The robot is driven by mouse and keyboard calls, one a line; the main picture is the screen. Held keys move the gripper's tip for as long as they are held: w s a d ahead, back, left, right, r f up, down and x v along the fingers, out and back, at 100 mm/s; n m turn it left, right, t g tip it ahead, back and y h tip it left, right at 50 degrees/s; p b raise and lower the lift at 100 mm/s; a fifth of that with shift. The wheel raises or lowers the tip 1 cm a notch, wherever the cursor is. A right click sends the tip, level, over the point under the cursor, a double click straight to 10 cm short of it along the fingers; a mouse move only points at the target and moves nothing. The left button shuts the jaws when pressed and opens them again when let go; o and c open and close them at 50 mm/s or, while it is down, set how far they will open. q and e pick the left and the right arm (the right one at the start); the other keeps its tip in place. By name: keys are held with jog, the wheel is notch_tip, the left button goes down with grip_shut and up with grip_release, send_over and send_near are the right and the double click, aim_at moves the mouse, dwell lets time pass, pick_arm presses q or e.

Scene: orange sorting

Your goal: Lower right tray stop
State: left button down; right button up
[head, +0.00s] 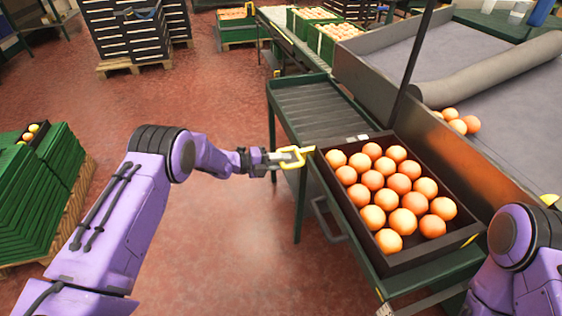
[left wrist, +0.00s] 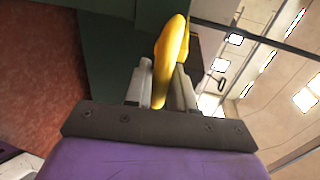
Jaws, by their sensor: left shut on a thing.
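In the left wrist view the yellow handle (left wrist: 170,62) stands between the two grey fingers (left wrist: 162,88). The dark tray (head: 458,238) is full of oranges (head: 372,181) and lies on the stand. A small yellow piece (head: 549,200) shows at the right edge, above my right arm. My right gripper is out of view.
Bare rollers (head: 310,103) lie behind the tray. A grey padded table (head: 510,120) with several loose oranges (head: 457,121) is at the right. Green crates (head: 30,200) on a pallet stand at the left. The red floor between is clear.

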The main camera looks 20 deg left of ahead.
pick_arm(q)
notch_tip(320, 180, down, 4)
jog(key=shift+s+f+b, duration=0.1)
jog(key=shift+b, duration=0.75)
jog(key=c, duration=1.1)
grip_release()
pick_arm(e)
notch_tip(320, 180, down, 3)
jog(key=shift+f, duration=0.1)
pick_arm(q)
jog(key=v, duration=1)
jog(key=shift+s+a, duration=0.1)
jog(key=shift+a, duration=0.15)
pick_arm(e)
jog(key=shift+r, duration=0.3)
